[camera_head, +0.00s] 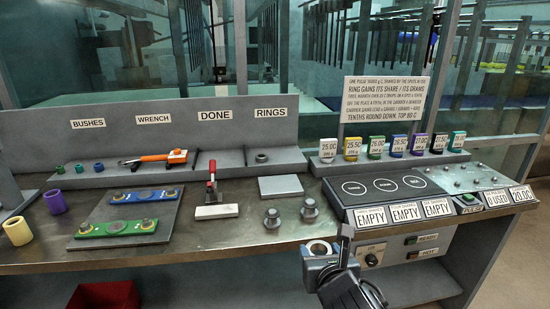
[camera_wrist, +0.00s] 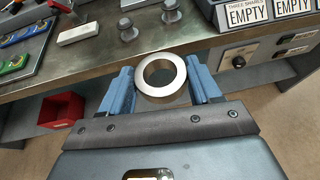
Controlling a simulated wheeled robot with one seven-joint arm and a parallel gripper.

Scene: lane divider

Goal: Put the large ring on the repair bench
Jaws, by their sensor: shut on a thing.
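The large ring, a thick pale metal ring (camera_wrist: 162,97), sits between the two blue fingers of my gripper (camera_wrist: 161,82) in the wrist view. The fingers are shut on its outer sides and its hole faces up. In the head view the ring (camera_head: 309,250) shows at the tip of my gripper (camera_head: 320,256), at the front edge of the repair bench (camera_head: 255,233). In the wrist view it overlaps the bench's front edge. I cannot tell its height above the bench top.
Two grey knobbed pieces (camera_head: 310,210) (camera_head: 272,218) stand just behind the ring. A red-handled clamp (camera_head: 212,190), a flat grey plate (camera_head: 281,187) and a heater panel (camera_head: 385,187) are near. A smaller ring (camera_head: 261,157) lies in the RINGS bay. The front bench strip is clear.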

